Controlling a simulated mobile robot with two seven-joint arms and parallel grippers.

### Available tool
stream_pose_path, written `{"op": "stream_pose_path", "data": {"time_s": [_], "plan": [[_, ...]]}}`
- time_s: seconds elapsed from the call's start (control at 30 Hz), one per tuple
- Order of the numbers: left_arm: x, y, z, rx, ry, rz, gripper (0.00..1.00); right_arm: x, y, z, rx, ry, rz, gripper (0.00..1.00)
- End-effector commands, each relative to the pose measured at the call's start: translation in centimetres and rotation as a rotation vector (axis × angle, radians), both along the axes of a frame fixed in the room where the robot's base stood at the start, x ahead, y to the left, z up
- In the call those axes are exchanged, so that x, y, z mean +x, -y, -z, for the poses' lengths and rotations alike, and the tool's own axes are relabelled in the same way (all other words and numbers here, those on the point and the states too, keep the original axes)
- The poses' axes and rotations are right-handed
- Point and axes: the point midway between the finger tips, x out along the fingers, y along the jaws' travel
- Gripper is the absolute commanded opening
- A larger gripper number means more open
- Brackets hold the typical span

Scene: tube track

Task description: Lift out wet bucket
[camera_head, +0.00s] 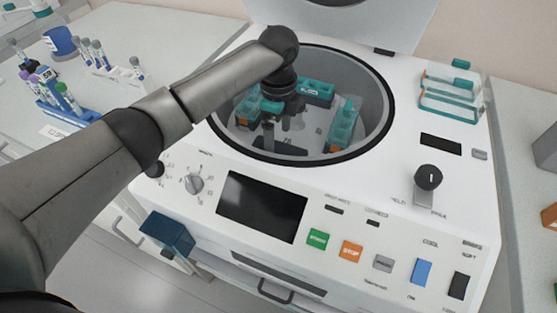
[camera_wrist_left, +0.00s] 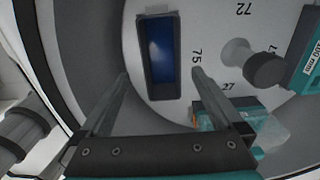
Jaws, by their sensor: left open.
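The centrifuge bowl (camera_head: 372,128) is open, with my left arm reaching down into it. In the left wrist view, a dark open bucket (camera_wrist_left: 162,91) with shiny blue inside, perhaps liquid, sits in the rotor (camera_wrist_left: 215,60) beside the number 75. My left gripper (camera_wrist_left: 160,74) is open, its fingers at either side of the bucket's near half. Whether they reach down to its walls is unclear. In the head view the gripper is partly hidden by my wrist. Teal-topped buckets (camera_head: 343,125) sit elsewhere in the bowl. My right gripper does not show.
The raised lid (camera_head: 350,20) stands behind the bowl. A teal-capped rack (camera_head: 450,95) lies on the housing's right. Tube racks (camera_head: 62,100) and a blue container (camera_head: 60,42) stand on the left bench. A blue box (camera_head: 167,233) is at the front left.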

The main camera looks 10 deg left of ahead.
Motion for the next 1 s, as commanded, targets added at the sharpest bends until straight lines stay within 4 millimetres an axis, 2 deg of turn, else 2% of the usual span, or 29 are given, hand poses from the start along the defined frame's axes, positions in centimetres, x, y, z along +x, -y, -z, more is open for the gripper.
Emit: {"op": "stream_pose_path", "data": {"time_s": [0.3, 0.57, 1.0], "plan": [[0.2, 0.0, 4.6, 0.003, -0.004, 0.000, 1.00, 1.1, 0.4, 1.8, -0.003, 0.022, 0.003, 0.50], [0.2, 0.0, 4.8, 0.000, 0.000, 0.001, 1.00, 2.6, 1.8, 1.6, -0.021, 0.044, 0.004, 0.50], [0.2, 0.0, 4.8, 0.000, -0.001, 0.001, 0.51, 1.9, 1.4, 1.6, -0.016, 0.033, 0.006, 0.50]]}}
